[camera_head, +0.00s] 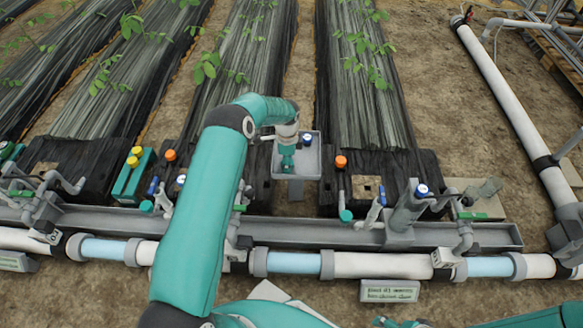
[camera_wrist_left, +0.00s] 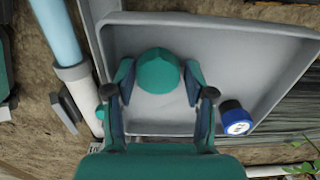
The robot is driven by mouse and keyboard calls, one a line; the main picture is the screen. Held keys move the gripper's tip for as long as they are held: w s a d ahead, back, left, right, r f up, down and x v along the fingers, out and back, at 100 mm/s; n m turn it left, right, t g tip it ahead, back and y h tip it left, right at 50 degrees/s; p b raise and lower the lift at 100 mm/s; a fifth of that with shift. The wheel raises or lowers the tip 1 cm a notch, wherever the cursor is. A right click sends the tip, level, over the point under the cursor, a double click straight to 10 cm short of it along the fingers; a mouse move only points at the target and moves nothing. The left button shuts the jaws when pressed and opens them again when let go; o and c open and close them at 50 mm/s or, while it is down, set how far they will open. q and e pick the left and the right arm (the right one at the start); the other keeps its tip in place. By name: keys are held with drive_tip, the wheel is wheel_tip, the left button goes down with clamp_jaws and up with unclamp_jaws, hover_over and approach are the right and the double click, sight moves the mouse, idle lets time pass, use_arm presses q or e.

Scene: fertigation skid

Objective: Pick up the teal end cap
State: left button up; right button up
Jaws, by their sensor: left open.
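The teal end cap (camera_wrist_left: 158,72) is a round, domed piece in a grey tray (camera_wrist_left: 215,30). My left gripper (camera_wrist_left: 159,82) is open, with one finger on each side of the cap. I cannot tell whether either finger touches it. In the head view my left gripper (camera_head: 287,160) points down into the same small tray (camera_head: 312,172); the cap cannot be told apart from the teal gripper there. My right gripper is not in view.
A blue-and-white cap (camera_wrist_left: 236,118) sits in the tray beside the right finger. A pipe rail (camera_head: 390,265) with valves and fittings runs across the front. Orange knobs (camera_head: 341,161) and a teal block with yellow caps (camera_head: 133,175) stand near the tray.

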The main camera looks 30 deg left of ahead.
use_arm(q)
drive_tip(key=c, duration=0.6)
drive_tip(key=shift+r, duration=0.2)
